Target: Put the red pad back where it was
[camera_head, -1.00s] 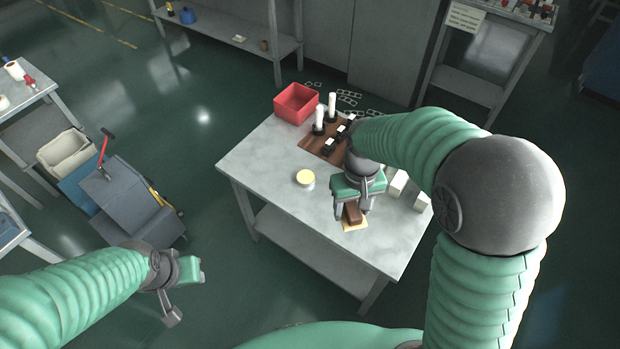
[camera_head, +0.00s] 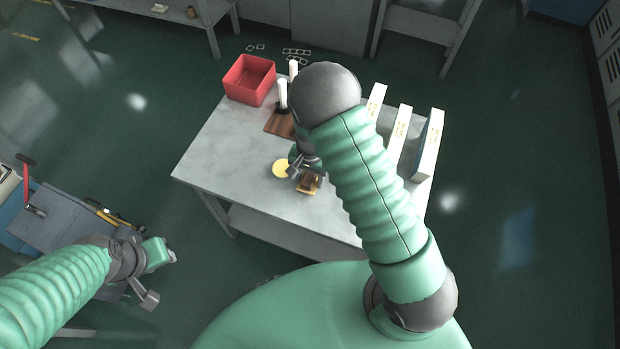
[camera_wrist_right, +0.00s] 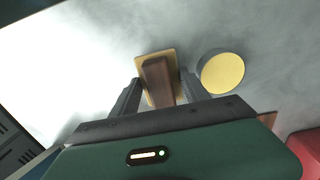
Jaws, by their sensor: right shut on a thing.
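A brown block on a flat tan base (camera_head: 310,183) is at the near part of the grey table (camera_head: 235,150). It is the only pad-like thing I make out, and its colour looks brown rather than clearly red. In the right wrist view the brown block (camera_wrist_right: 158,80) stands between my two fingers, with the tan base beyond it. My right gripper (camera_head: 307,176) is shut on this block; whether the base touches the table I cannot tell. My left gripper (camera_head: 160,275) hangs empty off the table at lower left, its fingers apart.
A round tin with a yellow top (camera_head: 281,168) stands close beside the block. A red bin (camera_head: 249,80), a brown board (camera_head: 280,124) and white-topped upright tools (camera_head: 282,93) are farther back. White boxes (camera_head: 398,128) stand at the right. The table's left front is clear.

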